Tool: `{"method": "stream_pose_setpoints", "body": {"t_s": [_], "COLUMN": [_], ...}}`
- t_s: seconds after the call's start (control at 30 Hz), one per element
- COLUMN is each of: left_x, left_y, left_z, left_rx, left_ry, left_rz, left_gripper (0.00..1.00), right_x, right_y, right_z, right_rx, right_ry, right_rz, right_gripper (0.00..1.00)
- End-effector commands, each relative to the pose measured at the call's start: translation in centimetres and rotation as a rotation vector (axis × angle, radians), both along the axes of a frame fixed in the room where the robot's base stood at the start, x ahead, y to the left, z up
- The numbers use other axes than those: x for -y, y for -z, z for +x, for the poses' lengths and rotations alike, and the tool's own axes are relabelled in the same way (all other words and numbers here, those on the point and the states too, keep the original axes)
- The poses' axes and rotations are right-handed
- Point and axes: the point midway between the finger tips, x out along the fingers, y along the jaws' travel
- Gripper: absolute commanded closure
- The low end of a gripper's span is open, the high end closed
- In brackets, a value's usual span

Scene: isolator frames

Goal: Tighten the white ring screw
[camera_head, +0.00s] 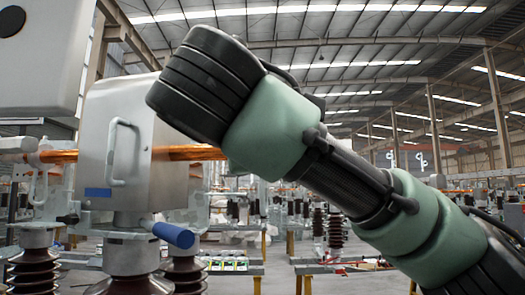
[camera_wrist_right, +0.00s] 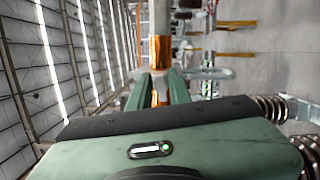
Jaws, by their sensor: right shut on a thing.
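The isolator's silver housing (camera_head: 100,185) stands at the left of the head view. My left gripper is not in view.
A copper bar (camera_head: 60,156) runs sideways at the housing; a copper part also shows beyond the fingers in the wrist view (camera_wrist_right: 160,50). A blue-ended cylinder (camera_head: 174,235) juts out below. Brown ribbed insulators (camera_head: 33,272) stand beneath. A pale grey block (camera_head: 45,65) fills the upper left.

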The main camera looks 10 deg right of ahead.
Motion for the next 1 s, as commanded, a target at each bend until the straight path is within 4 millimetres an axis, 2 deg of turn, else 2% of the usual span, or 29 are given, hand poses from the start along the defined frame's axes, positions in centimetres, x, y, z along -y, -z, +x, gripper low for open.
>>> {"method": "stream_pose_setpoints", "body": {"t_s": [0.47, 0.5, 0.53, 0.57, 0.87, 1.0], "left_x": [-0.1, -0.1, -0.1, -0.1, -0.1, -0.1], "left_y": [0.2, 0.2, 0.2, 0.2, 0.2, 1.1], "left_z": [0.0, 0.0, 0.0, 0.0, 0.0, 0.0], "left_rx": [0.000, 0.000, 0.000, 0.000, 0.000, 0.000], "left_ry": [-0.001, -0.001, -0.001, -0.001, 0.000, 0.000], "left_rz": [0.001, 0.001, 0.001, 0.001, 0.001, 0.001], "left_gripper": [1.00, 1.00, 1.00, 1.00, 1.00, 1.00], "right_x": [-0.1, -0.1, -0.1, -0.1, -0.1, -0.6], "right_y": [0.2, 0.2, 0.2, 0.2, 0.1, 0.3], "right_z": [0.1, 0.1, 0.1, 0.1, -0.1, -1.2], "right_rx": [-0.002, -0.002, -0.002, -0.001, 0.002, 0.005], "right_ry": [-0.001, -0.001, -0.001, -0.001, -0.001, -0.001], "right_rz": [0.009, 0.009, 0.009, 0.008, 0.009, 0.009], "right_gripper": [1.00, 0.70, 0.62, 0.59, 0.59, 0.59]}}
